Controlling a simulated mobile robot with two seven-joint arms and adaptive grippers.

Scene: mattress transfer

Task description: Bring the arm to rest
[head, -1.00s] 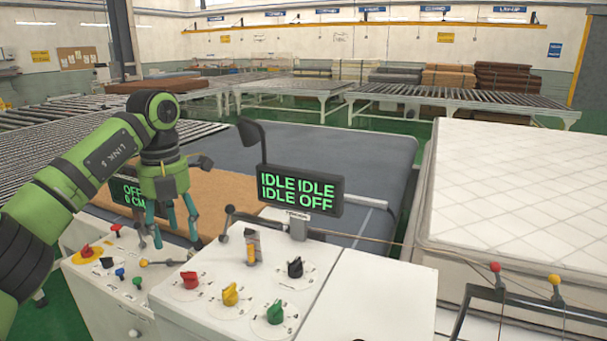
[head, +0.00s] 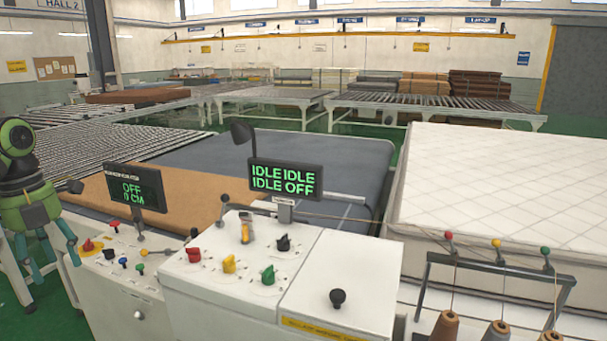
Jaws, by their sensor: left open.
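My left arm shows at the left edge of the head view, with the left gripper (head: 50,262) hanging down, its teal fingers spread apart and empty. It is left of the control desk (head: 215,290) and apart from its knobs. The desk has red, yellow, green and black knobs, and a screen (head: 286,179) reading "IDLE IDLE IDLE OFF". A second screen (head: 135,187) reads "OFF 0 CM" above a smaller panel of buttons (head: 118,268). My right gripper is not in view.
A white quilted mattress (head: 500,190) lies at the right. A brown sheet (head: 190,195) lies on a dark grey bed (head: 270,160) behind the desk. Thread spools (head: 496,333) stand at the lower right. Roller tables (head: 440,107) stand at the back.

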